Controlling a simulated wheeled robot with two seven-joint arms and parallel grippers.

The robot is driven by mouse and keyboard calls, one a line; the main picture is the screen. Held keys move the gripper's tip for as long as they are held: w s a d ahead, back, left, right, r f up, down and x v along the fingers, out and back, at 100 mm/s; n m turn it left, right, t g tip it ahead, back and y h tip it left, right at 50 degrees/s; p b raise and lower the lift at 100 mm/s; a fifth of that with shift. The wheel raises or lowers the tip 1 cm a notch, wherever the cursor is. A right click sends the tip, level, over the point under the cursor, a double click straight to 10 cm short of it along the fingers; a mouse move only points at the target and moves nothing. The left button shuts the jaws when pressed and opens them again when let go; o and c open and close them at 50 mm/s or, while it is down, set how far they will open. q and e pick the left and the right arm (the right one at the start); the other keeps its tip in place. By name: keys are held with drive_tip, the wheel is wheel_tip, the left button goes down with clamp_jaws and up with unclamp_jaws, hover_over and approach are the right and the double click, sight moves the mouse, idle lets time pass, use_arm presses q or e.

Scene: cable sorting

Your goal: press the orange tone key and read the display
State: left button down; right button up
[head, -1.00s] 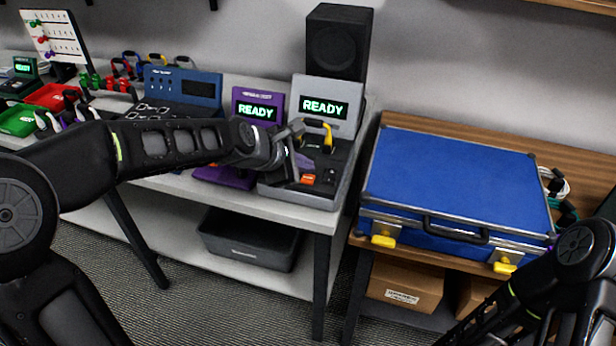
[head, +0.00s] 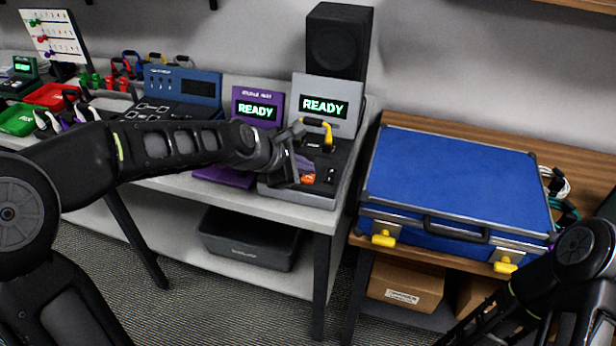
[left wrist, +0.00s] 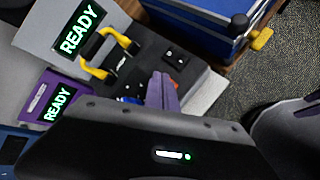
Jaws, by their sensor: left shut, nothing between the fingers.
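The orange key (head: 307,178) sits on the front of the grey tester (head: 327,100), at the right end of the left table. The tester's display (head: 324,107) reads READY in green. My left gripper (head: 296,178) is shut and empty, with its tip beside or over the orange key in the head view; I cannot tell whether it touches. In the left wrist view its purple-tinged fingers (left wrist: 162,92) are together over the tester's dark deck, and they hide most of the key. The tester's display (left wrist: 83,29) also reads READY there. My right gripper is out of view.
A purple device (head: 257,108) left of the tester also reads READY. A blue case (head: 455,185) fills the right table. A black speaker (head: 338,42) stands behind. A blue panel (head: 182,90) stands further left.

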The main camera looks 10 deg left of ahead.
sight(305, 179)
use_arm(q)
drive_tip(key=shift+f, duration=0.45)
idle(0.6)
idle(0.4)
drive_tip(key=shift+r+p, duration=0.7)
drive_tip(key=shift+r, duration=0.1)
wheel_tip(305, 179, up, 5)
drive_tip(key=p, duration=0.5)
idle(0.7)
